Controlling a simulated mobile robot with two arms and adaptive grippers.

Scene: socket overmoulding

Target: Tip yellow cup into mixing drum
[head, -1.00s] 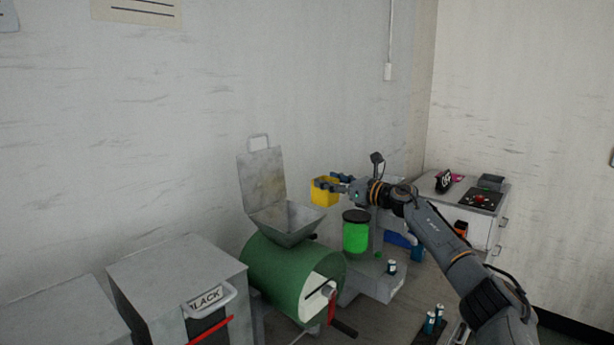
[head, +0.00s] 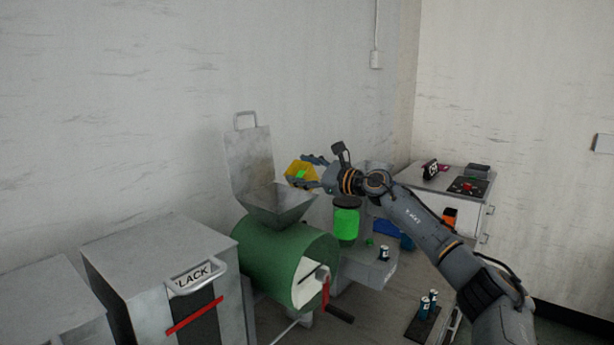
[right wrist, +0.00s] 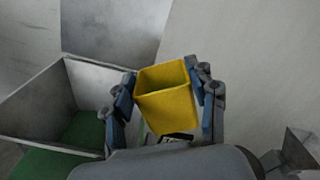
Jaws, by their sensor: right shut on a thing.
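The yellow cup (head: 296,172) is held by my right gripper (head: 318,172) above and to the right of the drum's hopper. In the head view it is tilted and bright green contents show in its mouth. The right wrist view shows the cup (right wrist: 168,100) between the two fingers of my right gripper (right wrist: 168,98), shut on its sides. The mixing drum (head: 275,258) is green, with a grey metal hopper (head: 280,212) on top. The hopper's lid (head: 248,162) stands open. The hopper (right wrist: 85,92) is at the left in the wrist view. My left gripper is not in view.
A jar of green material (head: 346,222) with a dark rim stands right of the drum, below my right gripper. A grey bin labelled BLACK (head: 150,265) stands left of the drum. A white cabinet (head: 462,205) stands at the back right. The wall is close behind.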

